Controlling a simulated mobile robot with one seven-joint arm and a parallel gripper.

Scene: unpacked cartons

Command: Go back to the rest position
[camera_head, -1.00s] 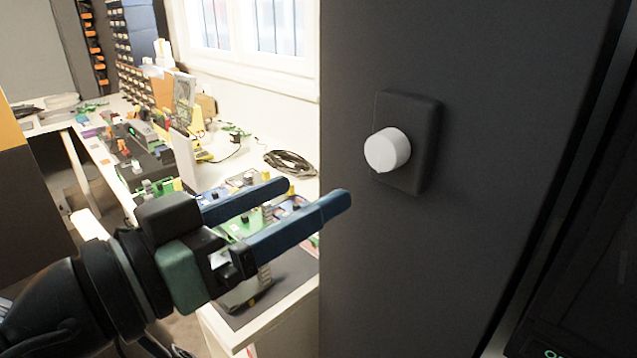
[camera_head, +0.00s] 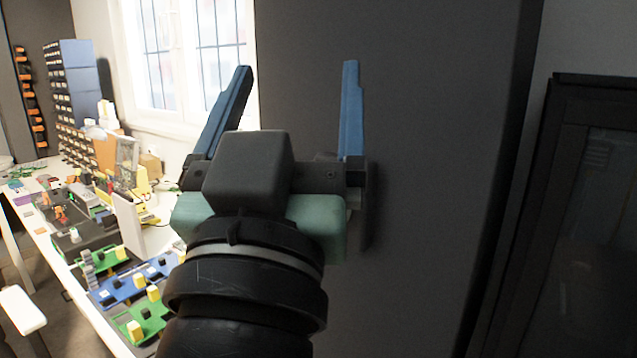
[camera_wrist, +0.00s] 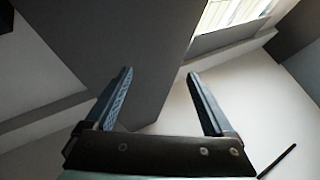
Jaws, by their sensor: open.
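My gripper (camera_head: 292,110) is open and points upward in the head view, with its two blue fingers spread wide apart. Nothing is between the fingers. It stands in front of the dark grey panel (camera_head: 420,150), and its left finger overlaps the window. The wrist view shows the same open, empty gripper (camera_wrist: 160,85) tilted up toward the wall and ceiling. The white knob seen earlier on the panel is not visible now; my gripper and arm cover part of the panel.
A white workbench (camera_head: 75,305) with circuit boards (camera_head: 125,290) and boxes runs along the left. A window (camera_head: 190,60) is behind it. Blue drawer cabinets (camera_head: 78,75) stand at the back left. A dark cabinet (camera_head: 570,220) is at the right.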

